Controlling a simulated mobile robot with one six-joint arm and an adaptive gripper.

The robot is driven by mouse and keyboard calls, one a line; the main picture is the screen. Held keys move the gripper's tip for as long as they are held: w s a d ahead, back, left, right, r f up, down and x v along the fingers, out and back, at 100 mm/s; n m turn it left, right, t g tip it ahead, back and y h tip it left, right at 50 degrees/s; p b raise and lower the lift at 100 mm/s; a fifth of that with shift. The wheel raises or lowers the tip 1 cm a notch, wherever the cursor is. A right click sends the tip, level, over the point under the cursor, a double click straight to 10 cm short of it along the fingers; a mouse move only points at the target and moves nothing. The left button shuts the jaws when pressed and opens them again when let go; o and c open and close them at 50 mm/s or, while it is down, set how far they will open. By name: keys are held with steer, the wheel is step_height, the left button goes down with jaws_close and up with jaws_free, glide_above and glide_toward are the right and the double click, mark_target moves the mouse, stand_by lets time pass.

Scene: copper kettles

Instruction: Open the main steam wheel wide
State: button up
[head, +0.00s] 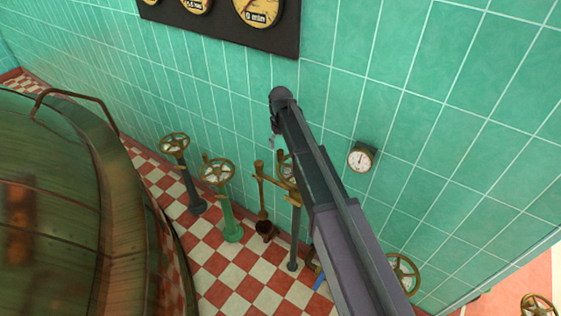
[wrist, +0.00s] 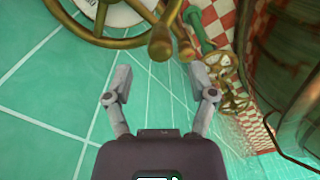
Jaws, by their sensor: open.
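In the wrist view a large brass wheel (wrist: 85,32) with a white face fills the top left, close beyond my gripper (wrist: 161,75). Brass knobs (wrist: 161,46) stick out at its lower right, just past the fingertips. My two grey fingers are apart, with nothing between them. In the head view my gripper (head: 275,128) is small and partly hidden by my arm. A brass wheel (head: 285,168) on a grey post (head: 295,240) is partly behind the arm. Other brass wheels stand left of it, on a green stand (head: 229,218) and a dark stand (head: 191,187). No label naming the main steam wheel is readable.
A large copper kettle (head: 70,210) fills the left. Dials on a dark board (head: 285,38) and a small gauge (head: 361,157) hang on the green tiled wall. Another wheel (head: 403,273) is at lower right. A brass lever (head: 261,190) stands by the post.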

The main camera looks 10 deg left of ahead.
mark_target(281, 157)
steer(key=shift+f+b, duration=3.4)
steer(key=shift+f, duration=0.3)
jaws_close()
